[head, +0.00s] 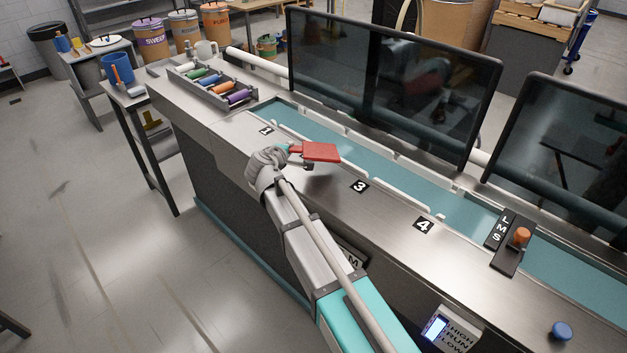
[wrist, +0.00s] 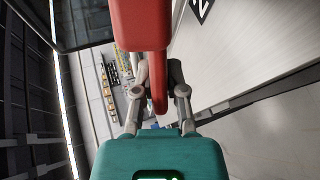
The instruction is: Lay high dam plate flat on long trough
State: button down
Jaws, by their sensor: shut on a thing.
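The high dam plate (head: 320,152) is a flat red plate with a narrower red handle. My gripper (head: 297,151) is shut on the handle and holds the plate up near the trough's front rim, between markers 1 and 3. In the wrist view the plate (wrist: 140,24) fills the top middle, and its handle (wrist: 159,92) runs down between the fingers of my gripper (wrist: 160,78). The long trough (head: 375,166) is a teal-floored channel with pale notched rails, set in the metal counter. The plate hides part of its front rail. The gap between plate and counter is hard to judge.
Dark glass screens (head: 390,85) stand behind the trough. A rack of coloured rollers (head: 212,85) sits at the counter's left end. An orange-knobbed slider on an L-M-S plate (head: 507,243) crosses the trough at right. The counter by markers 3 and 4 (head: 423,225) is clear.

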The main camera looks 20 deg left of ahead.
jog(key=shift+f+b, duration=2.4)
jog(key=shift+f, duration=0.3)
jog(key=c, duration=0.9)
grip_release()
jog(key=shift+o, duration=0.2)
jog(key=p+v, duration=0.2)
jog(key=v, duration=0.6)
jog(key=shift+p, duration=0.4)
notch_tip(320, 180, up, 7)
jog(key=s+p, duration=0.2)
jog(key=p, duration=0.5)
jog(key=shift+s, duration=0.4)
